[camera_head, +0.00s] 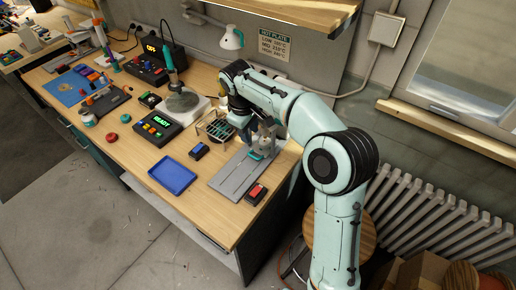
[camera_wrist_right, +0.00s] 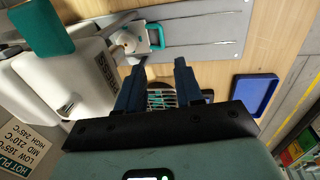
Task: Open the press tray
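The press (camera_wrist_right: 85,75) is a pale body with dark lettering and a teal lever end, large at the left of the right wrist view. In the head view the press (camera_head: 268,132) is partly hidden behind my right gripper. The press tray's teal handle (camera_wrist_right: 156,37) sticks out over the grey base plate (camera_wrist_right: 205,30); the handle also shows in the head view (camera_head: 256,156). The tray itself is mostly hidden by the press. My right gripper (camera_wrist_right: 160,76) has its two blue fingers apart with nothing between them, beside the press and apart from the handle. My left gripper is not in view.
A wire rack (camera_head: 220,128) stands beside my right gripper. The base plate's front stretch is clear.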

